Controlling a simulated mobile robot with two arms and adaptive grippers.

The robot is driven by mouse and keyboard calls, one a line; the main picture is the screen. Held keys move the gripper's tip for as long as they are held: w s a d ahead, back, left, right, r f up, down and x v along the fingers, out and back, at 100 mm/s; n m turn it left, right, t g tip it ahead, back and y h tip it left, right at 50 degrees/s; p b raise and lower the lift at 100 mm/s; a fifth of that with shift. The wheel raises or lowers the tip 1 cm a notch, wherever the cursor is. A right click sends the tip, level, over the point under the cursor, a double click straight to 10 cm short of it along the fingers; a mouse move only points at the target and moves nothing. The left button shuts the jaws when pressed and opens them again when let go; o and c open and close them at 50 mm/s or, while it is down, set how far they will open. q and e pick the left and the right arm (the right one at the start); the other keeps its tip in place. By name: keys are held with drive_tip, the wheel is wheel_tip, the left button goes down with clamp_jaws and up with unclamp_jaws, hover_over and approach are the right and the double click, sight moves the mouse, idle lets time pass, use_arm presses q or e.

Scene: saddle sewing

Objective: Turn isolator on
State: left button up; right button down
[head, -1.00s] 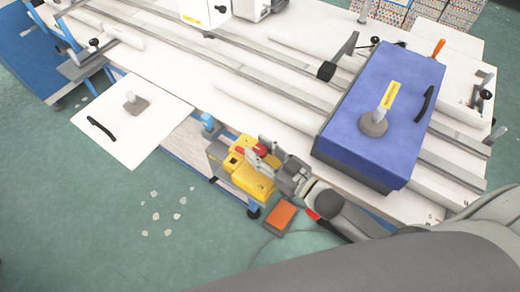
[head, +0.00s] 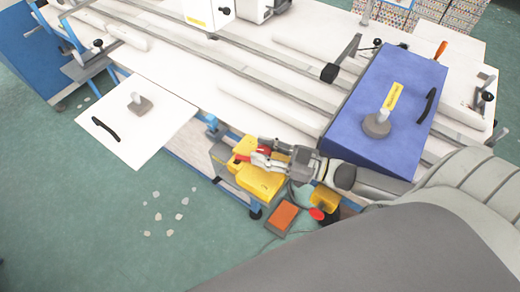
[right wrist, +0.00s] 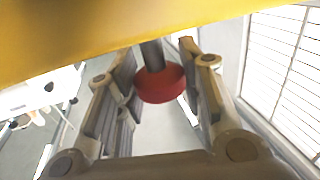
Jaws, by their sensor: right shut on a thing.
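The isolator (head: 260,181) is a yellow box at the front edge of the long table, low in the middle of the head view. A red knob (right wrist: 160,86) on a dark shaft stands out from its yellow face (right wrist: 90,35) in the right wrist view. My right gripper (head: 262,152) is at the isolator, with its fingers on both sides of the red knob and shut on it. In the head view the fingers partly cover the knob. Whether the knob is turned on or off cannot be told. My left gripper is not in view.
A blue sloped box (head: 385,125) stands on the table right of the gripper, close to my right arm. A white panel (head: 150,140) juts out at the left. An orange pedal (head: 283,217) lies on the floor below the isolator. Green floor at lower left is mostly clear.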

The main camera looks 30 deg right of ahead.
drive_tip(key=c, duration=0.9)
unclamp_jaws()
drive_tip(key=shift+c, duration=0.2)
wheel_tip(320, 180, up, 10)
